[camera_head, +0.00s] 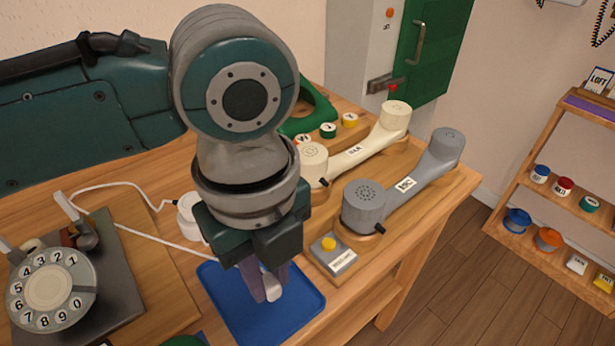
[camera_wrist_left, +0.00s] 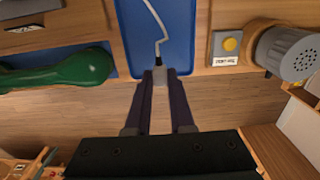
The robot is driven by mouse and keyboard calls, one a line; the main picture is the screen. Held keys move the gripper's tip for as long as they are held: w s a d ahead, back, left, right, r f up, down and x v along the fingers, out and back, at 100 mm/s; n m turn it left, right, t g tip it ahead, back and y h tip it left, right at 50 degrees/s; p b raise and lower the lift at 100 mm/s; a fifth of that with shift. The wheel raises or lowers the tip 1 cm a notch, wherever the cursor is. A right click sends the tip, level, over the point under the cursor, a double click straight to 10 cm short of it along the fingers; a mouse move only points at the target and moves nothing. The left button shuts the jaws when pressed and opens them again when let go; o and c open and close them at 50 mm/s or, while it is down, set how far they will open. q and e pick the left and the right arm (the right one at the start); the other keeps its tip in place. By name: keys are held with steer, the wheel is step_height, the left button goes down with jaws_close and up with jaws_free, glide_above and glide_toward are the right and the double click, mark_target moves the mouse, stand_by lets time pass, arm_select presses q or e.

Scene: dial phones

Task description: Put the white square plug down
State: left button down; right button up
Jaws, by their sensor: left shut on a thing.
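My left gripper (camera_head: 264,286) comes down over the blue tray (camera_head: 307,303). It is shut on the white square plug (camera_head: 273,291), whose lower end shows at the fingertips. In the left wrist view the plug (camera_wrist_left: 160,74) sits between the two finger ends, with a dark stub and a white cord (camera_wrist_left: 158,22) running off across the blue tray (camera_wrist_left: 178,28). I cannot tell whether the plug touches the tray. My right gripper is not in view.
A grey handset (camera_head: 410,186) and a cream handset (camera_head: 355,150) lie right of the arm. A box with a yellow button (camera_head: 333,255) stands beside the tray. A dial phone (camera_head: 50,287) is at left; a green handset (camera_wrist_left: 60,72) shows in the wrist view.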

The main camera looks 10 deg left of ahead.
mark_target(273, 297)
arm_select(q)
steer(key=shift+f+b, duration=0.65)
steer(key=shift+f, duration=1.65)
steer(key=shift+f, duration=0.2)
steer(key=c, duration=0.8)
jaws_free()
steer(key=shift+r, duration=0.1)
